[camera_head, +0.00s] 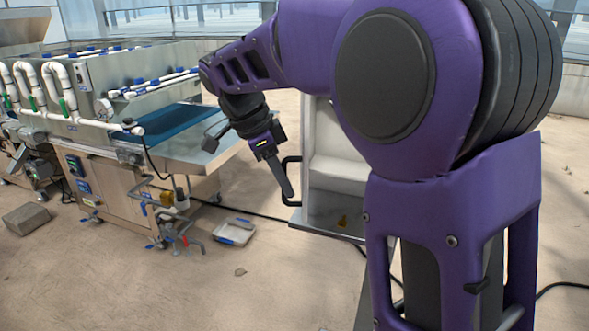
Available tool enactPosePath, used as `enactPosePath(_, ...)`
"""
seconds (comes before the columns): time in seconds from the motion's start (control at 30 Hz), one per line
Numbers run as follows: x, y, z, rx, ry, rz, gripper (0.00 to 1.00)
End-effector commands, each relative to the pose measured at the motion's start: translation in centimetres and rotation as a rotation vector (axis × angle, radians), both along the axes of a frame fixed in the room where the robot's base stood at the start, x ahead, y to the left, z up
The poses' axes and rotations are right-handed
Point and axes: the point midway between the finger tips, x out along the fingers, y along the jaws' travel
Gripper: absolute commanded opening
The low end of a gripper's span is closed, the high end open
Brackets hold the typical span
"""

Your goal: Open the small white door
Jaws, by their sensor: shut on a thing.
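The small white door (322,205) belongs to a white cabinet right of centre, with my arm in front of its right part. A black bar handle (291,203) sticks out at its left edge. My gripper (287,191) points down at the handle, and its dark fingers are shut on it. The fingertips overlap the bar, so the exact contact is hard to see. I cannot tell how far the door stands open.
A large metal seeding machine (110,187) with white pipes and a blue belt stands at the left. A pale tray (234,232) and a grey block (26,218) lie on the floor. A black cable runs towards the cabinet. The front floor is mostly clear.

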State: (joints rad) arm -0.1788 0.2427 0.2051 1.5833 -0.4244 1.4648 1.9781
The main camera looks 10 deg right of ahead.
Motion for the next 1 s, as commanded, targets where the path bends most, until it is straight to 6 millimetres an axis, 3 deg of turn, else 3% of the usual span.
enactPosePath(0.27, 1.5, 3.3, 0.3, 0.001, 0.001, -0.193, 0.00)
enactPosePath(0.4, 2.1, 4.2, 0.2, 0.001, -0.001, -0.189, 0.00)
enactPosePath(1.0, 2.8, 5.1, 0.0, 0.002, -0.002, -0.188, 0.00)
